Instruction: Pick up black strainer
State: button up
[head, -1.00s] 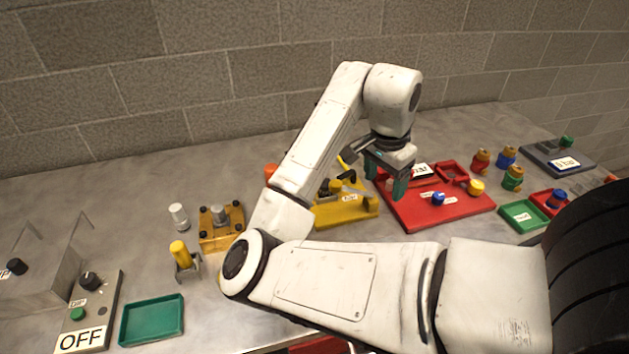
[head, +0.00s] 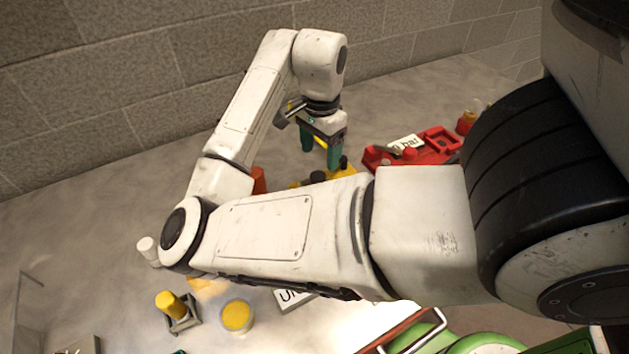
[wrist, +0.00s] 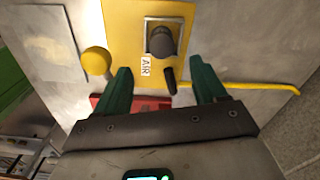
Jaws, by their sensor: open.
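A dark grey-black capped cylinder (wrist: 161,42), which looks like the black strainer, sits in a square metal frame on a yellow plate (wrist: 121,22) marked "AIR". A short black lever (wrist: 169,80) lies beside it. My gripper (wrist: 160,64) is open and empty, with its green fingers on either side of the lever and pointing toward the cylinder. In the head view my gripper (head: 321,152) hangs above the yellow plate (head: 343,173). Dark parts (head: 318,177) show there, but my arm hides much of the plate.
A yellow ball knob (wrist: 96,61) and a yellow rod (wrist: 245,87) flank the plate. A red board (head: 440,145) lies to the right. A yellow cylinder (head: 170,303), a yellow disc (head: 237,316) and a white cylinder (head: 147,247) stand at the lower left.

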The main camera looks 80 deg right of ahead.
aim_at(318, 176)
jog(key=shift+w+f, duration=0.15)
jog(key=shift+f, duration=1.7)
jog(key=shift+w+f, duration=0.1)
jog(key=shift+f, duration=1.7)
jog(key=c, duration=1.3)
notch_tip(318, 176, up, 9)
jog(key=shift+r+p, duration=0.15)
jog(key=shift+p, duration=0.2)
jog(key=shift+a+r, duration=0.1)
jog(key=shift+r, duration=0.3)
